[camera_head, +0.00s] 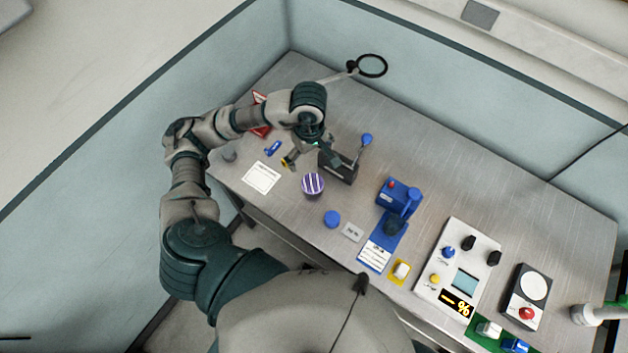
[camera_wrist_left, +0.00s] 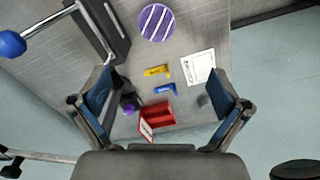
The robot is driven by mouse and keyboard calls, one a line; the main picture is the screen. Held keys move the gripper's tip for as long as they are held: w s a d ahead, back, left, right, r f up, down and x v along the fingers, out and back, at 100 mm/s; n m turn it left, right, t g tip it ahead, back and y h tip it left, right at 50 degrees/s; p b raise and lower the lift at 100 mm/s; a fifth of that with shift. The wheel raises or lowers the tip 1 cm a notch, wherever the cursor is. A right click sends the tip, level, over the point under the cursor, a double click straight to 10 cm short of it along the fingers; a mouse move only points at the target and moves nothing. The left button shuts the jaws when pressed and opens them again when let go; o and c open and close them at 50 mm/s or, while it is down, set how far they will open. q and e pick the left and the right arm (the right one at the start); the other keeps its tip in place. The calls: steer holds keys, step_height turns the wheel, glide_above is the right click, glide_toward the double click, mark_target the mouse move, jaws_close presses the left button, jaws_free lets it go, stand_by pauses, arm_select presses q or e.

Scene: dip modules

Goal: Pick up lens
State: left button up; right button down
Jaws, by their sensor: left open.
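A black ring on a thin pale stem (camera_head: 372,66) stands at the back of the table in the head view and looks like a magnifier lens; no other thing is clearly a lens. My left gripper (camera_head: 304,150) is open over the left part of the table, nearer the front than the ring and apart from it. In the left wrist view the open fingers (camera_wrist_left: 163,74) have nothing between them but the table below, with a yellow block (camera_wrist_left: 157,70) and a blue block (camera_wrist_left: 165,88) on it. A small dark purple thing (camera_wrist_left: 128,103) shows beside the left finger.
A red open box (camera_wrist_left: 155,116) and a white sheet (camera_head: 261,177) lie near the gripper. A purple striped disc (camera_head: 313,184) and a dark box with a blue-knobbed lever (camera_head: 340,165) stand close to it. Control panels (camera_head: 459,268) fill the right side. The back middle of the table is bare.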

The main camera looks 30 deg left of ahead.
arm_select(q)
steer(key=p, duration=0.1)
glide_above(312, 182)
steer(key=f, duration=0.9)
steer(key=shift+s+a, duration=0.2)
steer(key=shift+s, duration=0.1)
steer(key=shift+a+f, duration=0.2)
steer(key=shift+f, duration=0.4)
steer(key=f, duration=0.1)
steer(key=f+p, duration=0.1)
steer(key=f, duration=0.1)
steer(key=shift+w+d+f, duration=0.3)
steer(key=shift+w, duration=0.05)
steer(key=shift+d+f, duration=0.1)
steer(key=shift+f, duration=0.45)
steer(key=c, duration=1)
steer(key=shift+c, duration=0.5)
arm_select(e)
steer(key=shift+d+r, duration=0.15)
steer(key=shift+r, duration=0.45)
steer(key=shift+d+r, duration=0.15)
steer(key=shift+r, duration=0.4)
